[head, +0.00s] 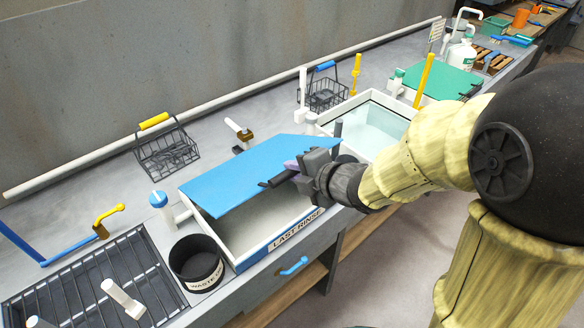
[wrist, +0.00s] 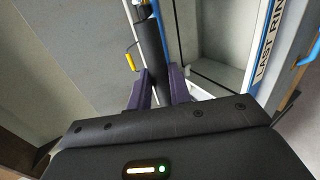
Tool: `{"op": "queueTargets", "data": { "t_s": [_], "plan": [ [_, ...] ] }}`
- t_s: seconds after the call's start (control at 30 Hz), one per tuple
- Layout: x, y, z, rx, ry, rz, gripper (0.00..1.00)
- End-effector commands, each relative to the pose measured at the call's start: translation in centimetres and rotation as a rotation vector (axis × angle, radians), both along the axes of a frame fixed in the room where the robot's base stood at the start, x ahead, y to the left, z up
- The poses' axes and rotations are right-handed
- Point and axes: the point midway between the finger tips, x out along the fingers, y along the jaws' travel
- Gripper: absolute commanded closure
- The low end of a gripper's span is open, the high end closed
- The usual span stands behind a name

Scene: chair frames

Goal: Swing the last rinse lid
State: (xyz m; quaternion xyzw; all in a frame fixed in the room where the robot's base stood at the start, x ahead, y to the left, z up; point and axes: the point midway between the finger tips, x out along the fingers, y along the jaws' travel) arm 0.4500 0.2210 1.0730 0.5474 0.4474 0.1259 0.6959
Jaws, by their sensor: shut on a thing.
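The last rinse lid (head: 235,175) is a flat blue panel in the head view. It is tilted over the white basin labelled LAST RINSE (head: 242,250), with its front side raised and part of the basin's inside showing beneath. My gripper (head: 292,168) is at the lid's right front side, shut on its dark bar handle (head: 275,181). In the wrist view my purple fingers (wrist: 157,88) close on the dark round bar (wrist: 150,45). The LAST RINSE label (wrist: 270,45) shows at the right there. The lid's hinge is not clear to see.
A black waste bin (head: 195,262) stands left of the basin, beside a dark rack (head: 85,285). A water-filled tank (head: 370,128) is right of it. Wire baskets with yellow (head: 167,150) and blue (head: 323,92) handles stand behind. A blue drawer handle (head: 293,265) juts out below.

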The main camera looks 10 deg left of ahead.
Motion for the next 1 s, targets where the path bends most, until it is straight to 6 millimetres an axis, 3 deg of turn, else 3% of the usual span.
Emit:
{"op": "queueTargets", "data": {
  "t_s": [0.2, 0.63, 1.0],
  "plan": [
    [-0.6, -0.9, -1.9, -0.002, 0.001, -0.002, 1.0],
    [-0.8, -1.1, -2.2, -0.001, 0.0, -0.003, 1.0],
    [-1.4, -1.8, -5.5, -0.001, 0.0, -0.003, 1.0]
  ]
}}
